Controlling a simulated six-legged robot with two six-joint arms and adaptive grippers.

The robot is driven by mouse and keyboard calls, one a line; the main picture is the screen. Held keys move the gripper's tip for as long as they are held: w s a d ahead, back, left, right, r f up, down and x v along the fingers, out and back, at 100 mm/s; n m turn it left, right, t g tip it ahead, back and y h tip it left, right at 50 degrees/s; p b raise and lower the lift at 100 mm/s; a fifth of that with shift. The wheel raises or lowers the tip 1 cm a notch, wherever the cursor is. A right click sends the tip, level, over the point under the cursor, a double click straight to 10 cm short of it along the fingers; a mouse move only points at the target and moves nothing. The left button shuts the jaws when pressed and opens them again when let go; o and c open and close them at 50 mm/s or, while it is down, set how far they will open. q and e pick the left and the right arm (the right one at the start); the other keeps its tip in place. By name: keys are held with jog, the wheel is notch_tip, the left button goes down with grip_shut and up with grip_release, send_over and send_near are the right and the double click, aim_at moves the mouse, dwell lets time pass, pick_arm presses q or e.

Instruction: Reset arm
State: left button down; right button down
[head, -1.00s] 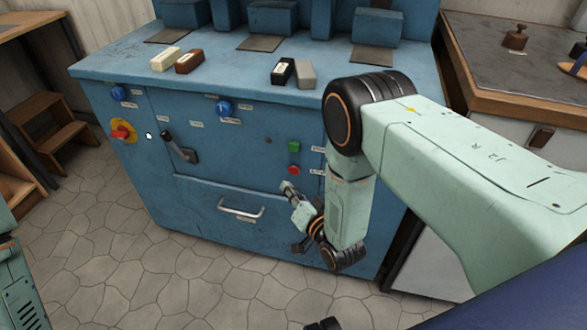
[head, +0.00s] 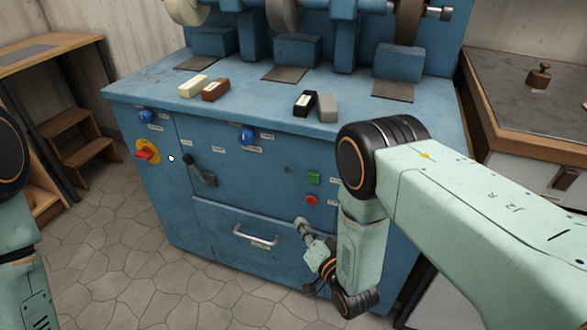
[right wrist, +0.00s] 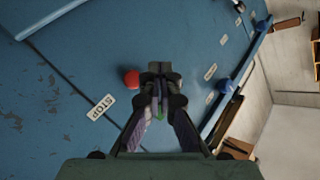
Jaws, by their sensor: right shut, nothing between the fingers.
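My right gripper (head: 303,226) is in front of the blue machine's front panel, just below the red button (head: 311,199) in the head view. Its fingers are shut with nothing between them. In the right wrist view the closed fingertips (right wrist: 160,69) point at the blue panel. The red button (right wrist: 131,79) shows just left of them, apart in the picture, with a STOP label (right wrist: 101,107) nearby. A green button (head: 313,178) sits above the red one in the head view. Part of my left arm shows at the left edge; its gripper is out of view.
The blue machine (head: 150,94) carries pale, brown, black and grey blocks on its top. A drawer handle (head: 256,237), a lever (head: 201,172) and a red-yellow switch (head: 146,151) stick out of its front. A workbench (head: 505,124) stands at right, wooden steps (head: 85,145) at left.

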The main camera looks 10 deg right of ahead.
jog(key=s+d+f+n+g+h, duration=0.1)
jog(key=s+d+f+n+g, duration=0.1)
jog(key=s+f+g, duration=0.4)
jog(key=s+d+f+n+g+h, duration=0.1)
jog(key=s+d+f+n+g, duration=0.1)
jog(key=s+f, duration=0.5)
jog(key=s+d+r+g, duration=0.1)
jog(key=s+r+g, duration=0.1)
jog(key=s, duration=0.5)
jog(key=s+d+r+g, duration=0.1)
jog(key=s+r+g, duration=0.2)
jog(key=s, duration=0.5)
jog(key=s+d+r+g+h+p, duration=0.1)
jog(key=s+r+g, duration=0.2)
jog(key=s, duration=0.5)
jog(key=shift+r+n, duration=0.4)
jog(key=shift+r, duration=0.15)
